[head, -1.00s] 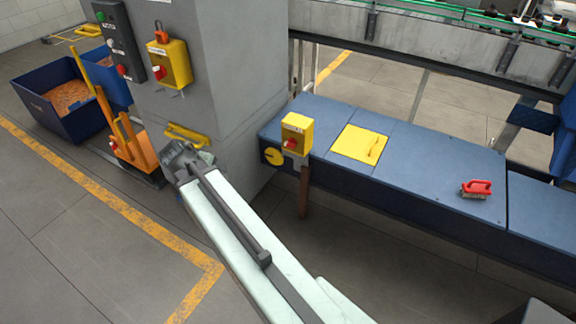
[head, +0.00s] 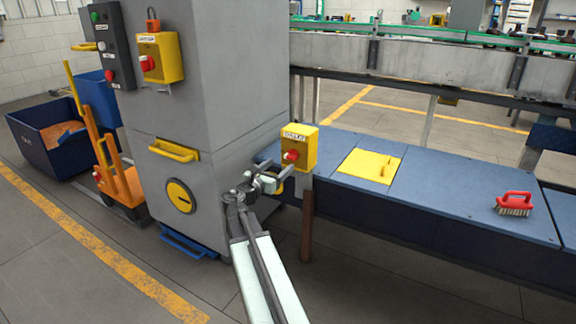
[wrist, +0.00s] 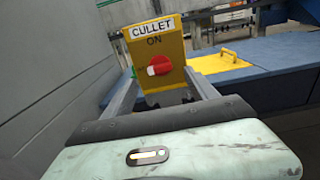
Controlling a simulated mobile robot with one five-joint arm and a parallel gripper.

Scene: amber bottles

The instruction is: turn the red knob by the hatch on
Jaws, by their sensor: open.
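The red knob (head: 291,155) sits on the front of a yellow box labelled CULLET (head: 300,140), left of the yellow hatch (head: 369,164) in the blue bench top. In the wrist view the knob (wrist: 159,65) is below the word ON, and its white mark points left, not up at ON. My gripper (head: 275,174) is open and empty, just in front of the box and a little below the knob in the head view. In the wrist view its two fingers reach toward the box on either side of the knob, apparently not touching it.
A grey cabinet (head: 240,90) stands close left of my gripper, with another yellow box with a red knob (head: 148,62) and a yellow handle (head: 174,150). A red brush (head: 514,204) lies on the bench (head: 440,190). An orange trolley (head: 120,180) stands at left.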

